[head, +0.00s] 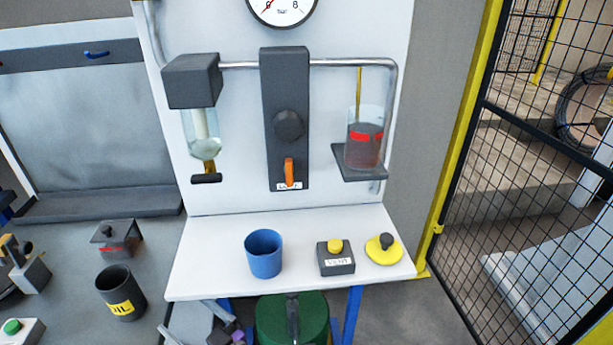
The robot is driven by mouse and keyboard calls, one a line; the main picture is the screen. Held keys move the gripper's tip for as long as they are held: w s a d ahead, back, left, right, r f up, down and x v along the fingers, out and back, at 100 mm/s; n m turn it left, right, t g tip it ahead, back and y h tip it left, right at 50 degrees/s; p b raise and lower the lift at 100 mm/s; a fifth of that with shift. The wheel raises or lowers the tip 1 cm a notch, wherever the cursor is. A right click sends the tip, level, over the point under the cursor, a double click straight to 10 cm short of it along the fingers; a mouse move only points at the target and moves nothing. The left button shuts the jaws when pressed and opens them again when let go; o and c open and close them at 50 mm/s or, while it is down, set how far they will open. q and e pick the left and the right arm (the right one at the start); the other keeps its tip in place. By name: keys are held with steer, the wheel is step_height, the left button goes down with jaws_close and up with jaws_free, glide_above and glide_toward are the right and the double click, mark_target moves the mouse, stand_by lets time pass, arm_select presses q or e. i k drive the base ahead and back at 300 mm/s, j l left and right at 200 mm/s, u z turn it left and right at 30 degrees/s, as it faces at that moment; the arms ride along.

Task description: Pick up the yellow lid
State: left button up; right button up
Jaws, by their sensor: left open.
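The yellow lid (376,255) is a round disc with a dark knob on top. It lies flat at the right end of the white shelf, just right of a small dark box with a yellow button. Nothing is gripping it. My left gripper (228,325) shows at the bottom of the view, below the shelf's front edge, left of the green drum. It is open, small in the picture and well away from the lid, to its lower left. I cannot see my right gripper.
The white shelf (210,270) also holds a blue cup (263,256) and the vent button box (336,264). A glass reservoir (365,150) stands above the lid's area. A green drum (315,318) is under the shelf. A black mesh fence (530,200) borders the right.

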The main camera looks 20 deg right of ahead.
mark_target(388, 251)
steer(key=z, duration=1.1)
